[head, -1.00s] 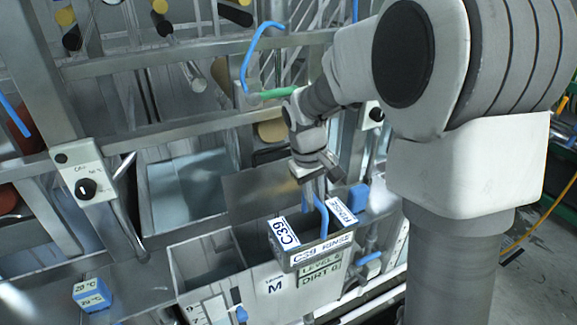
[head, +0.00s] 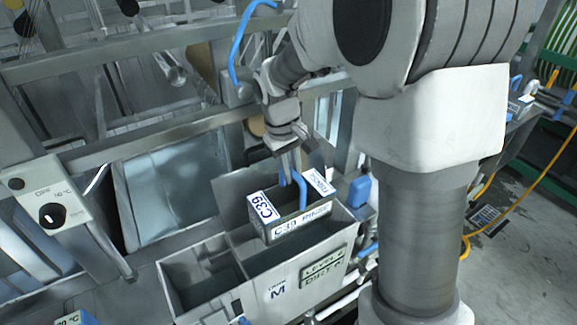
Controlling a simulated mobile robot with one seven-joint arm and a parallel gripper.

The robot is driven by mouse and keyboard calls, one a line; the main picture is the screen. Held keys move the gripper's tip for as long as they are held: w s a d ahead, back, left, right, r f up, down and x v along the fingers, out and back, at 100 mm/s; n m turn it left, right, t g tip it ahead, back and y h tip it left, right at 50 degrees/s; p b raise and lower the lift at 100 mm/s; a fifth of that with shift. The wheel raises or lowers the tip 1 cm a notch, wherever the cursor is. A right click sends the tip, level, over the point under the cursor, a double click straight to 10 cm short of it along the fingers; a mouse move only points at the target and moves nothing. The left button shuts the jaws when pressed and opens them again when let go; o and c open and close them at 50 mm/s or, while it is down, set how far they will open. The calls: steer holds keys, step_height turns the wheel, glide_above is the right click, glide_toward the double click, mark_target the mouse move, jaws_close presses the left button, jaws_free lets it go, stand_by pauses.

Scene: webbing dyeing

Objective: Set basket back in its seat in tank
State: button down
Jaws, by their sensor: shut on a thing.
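My gripper (head: 288,165) is shut on the blue handle of the basket (head: 297,228), a grey box with white labels reading C39. The basket hangs upright over the right-hand part of the open metal tank (head: 318,270). Its lower part overlaps the tank opening in the picture. I cannot tell whether it touches a seat or the rim. The tank's left compartment (head: 205,280) is open, with dark liquid inside. The tank front carries an M and a level plate.
A control box with a black knob (head: 53,215) stands at the left. A blue block (head: 360,190) sits close to the tank's right rear corner. Metal rails (head: 150,143) cross behind the tank. Open floor (head: 520,225) lies at the right.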

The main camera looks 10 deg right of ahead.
step_height(320, 180, down, 24)
steer(key=b, duration=1.8)
steer(key=shift+f, duration=0.2)
steer(key=c, duration=0.8)
jaws_free()
steer(key=shift+o, duration=0.2)
steer(key=r, duration=0.5)
steer(key=a+r+p, duration=0.1)
steer(key=r, duration=0.5)
steer(key=s+a+r, duration=0.1)
steer(key=r, duration=0.4)
steer(key=shift+s+a+r+p, duration=0.1)
steer(key=shift+a+r+p, duration=0.15)
steer(key=shift+p, duration=0.15)
steer(key=shift+s+r, duration=0.3)
steer(key=shift+r, duration=0.3)
steer(key=s+d+r+m+t+y, duration=0.1)
steer(key=s+t, duration=0.1)
steer(key=s, duration=0.8)
steer(key=s+d+r+m+t, duration=0.1)
steer(key=s+d+m+t, duration=0.1)
steer(key=s, duration=0.7)
steer(key=shift+s+r+m+t+y, duration=0.3)
steer(key=shift+s+t+y, duration=0.05)
steer(key=shift+t+y, duration=0.05)
